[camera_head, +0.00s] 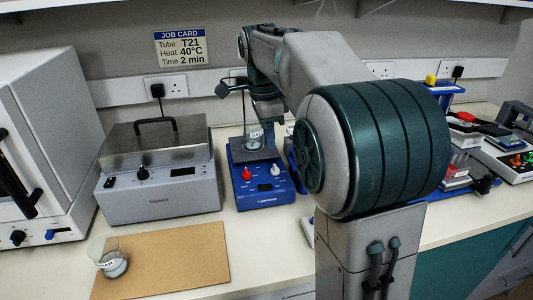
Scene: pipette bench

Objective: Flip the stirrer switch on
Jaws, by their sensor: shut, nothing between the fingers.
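The blue stirrer (251,200) stands on the bench near the middle of the head view. Its front has a red knob (246,173), a pale knob (275,170) and a small dark-and-white patch (265,187) that may be the switch; its position is too small to read. A labelled glass beaker (253,137) stands on the stirrer's plate, with a thin rod beside it. My arm reaches over from the right and bends down behind and above the stirrer. My gripper's fingers cannot be made out; the arm hides that area.
A grey lidded bath (160,200) stands left of the stirrer, and a white oven-like cabinet (35,150) at the far left. A small beaker (113,263) sits on a brown board (180,255) in front. My arm covers the bench right of the stirrer. A shelf runs overhead.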

